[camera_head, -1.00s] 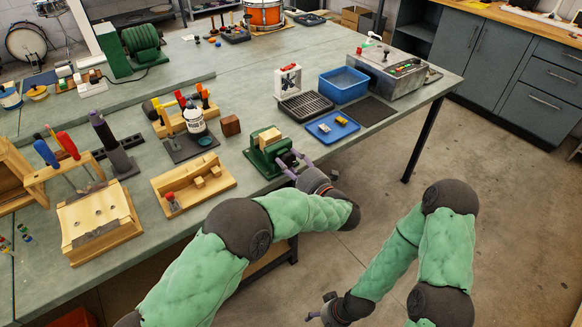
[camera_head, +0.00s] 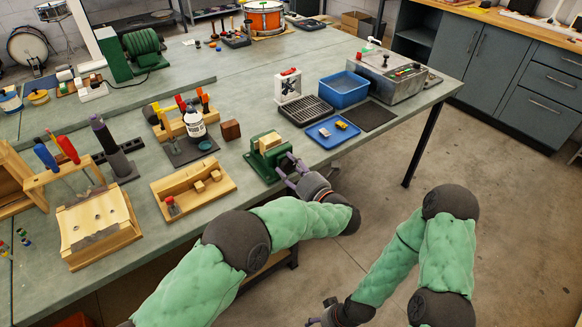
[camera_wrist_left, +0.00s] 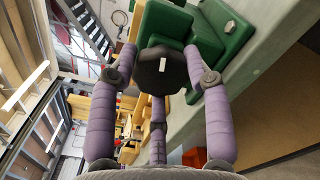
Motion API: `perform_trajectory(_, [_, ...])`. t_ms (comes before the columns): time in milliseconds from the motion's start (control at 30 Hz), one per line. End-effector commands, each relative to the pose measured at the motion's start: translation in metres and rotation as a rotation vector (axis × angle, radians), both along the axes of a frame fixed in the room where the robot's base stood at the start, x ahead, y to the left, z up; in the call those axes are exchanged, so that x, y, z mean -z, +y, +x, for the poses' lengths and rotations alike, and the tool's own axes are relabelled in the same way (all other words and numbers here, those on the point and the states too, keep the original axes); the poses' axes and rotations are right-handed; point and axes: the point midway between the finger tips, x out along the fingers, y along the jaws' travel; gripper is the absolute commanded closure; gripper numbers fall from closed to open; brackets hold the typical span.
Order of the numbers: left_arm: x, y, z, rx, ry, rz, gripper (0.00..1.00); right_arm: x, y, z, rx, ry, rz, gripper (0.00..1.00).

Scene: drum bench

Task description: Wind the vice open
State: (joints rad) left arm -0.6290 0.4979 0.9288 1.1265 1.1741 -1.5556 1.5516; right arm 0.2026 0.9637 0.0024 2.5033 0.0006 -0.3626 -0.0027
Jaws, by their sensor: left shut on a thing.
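The green vice (camera_head: 262,160) stands at the front edge of the bench, with a light wooden piece (camera_head: 269,140) at its top. In the left wrist view the vice's green body (camera_wrist_left: 225,30) fills the upper middle, and a dark faceted knob (camera_wrist_left: 160,72) projects from it toward me. My left gripper (camera_head: 287,168) is at the front of the vice; its purple fingers (camera_wrist_left: 158,78) are closed on both sides of the knob. My right gripper (camera_head: 318,319) is low over the floor at the bottom edge, small and partly cut off; its opening is unclear.
A blue tray (camera_head: 333,131) with small items lies right of the vice, near a black grate (camera_head: 306,110) and a blue bin (camera_head: 344,86). A wooden tray with blocks (camera_head: 193,188) is to the left. The floor (camera_head: 480,210) right of the bench is clear.

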Motion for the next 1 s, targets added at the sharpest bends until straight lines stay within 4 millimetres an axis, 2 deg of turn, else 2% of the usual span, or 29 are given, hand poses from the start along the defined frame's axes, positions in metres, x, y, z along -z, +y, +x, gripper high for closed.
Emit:
perform_trajectory(467, [-0.0003, 0.0027, 0.001, -0.006, -0.007, -0.011, 0.84, 0.0001, 0.0001, -0.0001, 0.0, 0.0, 0.0, 0.27])
perform_trajectory(500, [-0.0002, 0.0027, 0.001, -0.006, -0.007, -0.011, 0.4, 0.0001, 0.0, 0.0, 0.0, 0.0, 0.0, 0.27])
perform_trajectory(533, [-0.0002, 0.0027, 0.001, -0.006, -0.007, -0.011, 0.31, 0.0001, 0.0, 0.0, 0.0, 0.0, 0.0, 0.27])
perform_trajectory(567, [-0.0001, 0.0026, 0.0009, -0.005, -0.006, -0.01, 0.27, 0.0001, 0.0, 0.0, 0.0, 0.0, 0.0, 0.27])
perform_trajectory(867, [0.0003, 0.0006, 0.0001, -0.001, -0.006, -0.009, 0.27, 0.0001, 0.0, 0.0, 0.0, 0.0, 0.0, 0.27])
perform_trajectory(1000, [0.0002, -0.0048, -0.0063, 0.001, -0.005, -0.008, 0.27, 0.0001, 0.0, 0.0001, 0.0, 0.0, 0.0, 0.27])
